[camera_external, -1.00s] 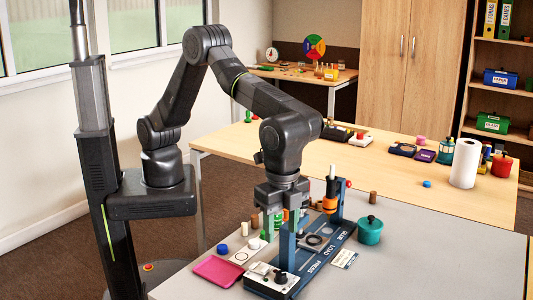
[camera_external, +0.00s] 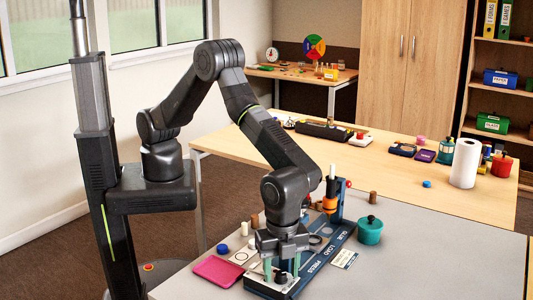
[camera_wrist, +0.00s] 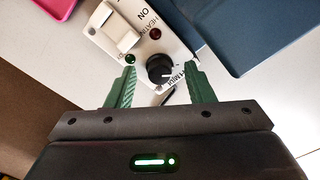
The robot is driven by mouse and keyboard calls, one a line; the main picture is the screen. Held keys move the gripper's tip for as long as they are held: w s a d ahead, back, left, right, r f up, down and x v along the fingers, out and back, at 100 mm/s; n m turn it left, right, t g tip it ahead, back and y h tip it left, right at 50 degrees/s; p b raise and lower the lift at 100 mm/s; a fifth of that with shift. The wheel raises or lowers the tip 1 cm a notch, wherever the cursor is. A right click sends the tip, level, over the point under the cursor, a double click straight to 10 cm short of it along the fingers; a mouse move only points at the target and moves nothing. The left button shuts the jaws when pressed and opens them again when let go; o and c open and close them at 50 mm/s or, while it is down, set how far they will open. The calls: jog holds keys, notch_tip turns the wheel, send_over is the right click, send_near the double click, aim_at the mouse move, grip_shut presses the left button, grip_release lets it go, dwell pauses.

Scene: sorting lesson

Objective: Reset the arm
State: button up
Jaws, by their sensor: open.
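My gripper (camera_external: 282,268) is low over the near end of the blue press board (camera_external: 315,262). In the wrist view its green fingers (camera_wrist: 160,85) are open, one on each side of a black knob (camera_wrist: 160,68). The knob sits on a white control panel (camera_wrist: 107,20) with a white rocker switch, a lit green lamp and a dark red lamp. I cannot tell whether the fingers touch the knob. In the external view my gripper hides much of the panel.
A pink tray (camera_external: 218,271) lies left of the board and a teal pot (camera_external: 370,230) stands to its right. A blue cap (camera_external: 222,248) and small cylinders stand nearby. The grey table's right side is clear.

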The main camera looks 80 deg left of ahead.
notch_tip(320, 180, up, 14)
jog(key=n+b, duration=0.2)
jog(key=n, duration=0.2)
notch_tip(320, 180, down, 10)
jog(key=shift+f+p, duration=0.1)
jog(key=shift+p, duration=0.25)
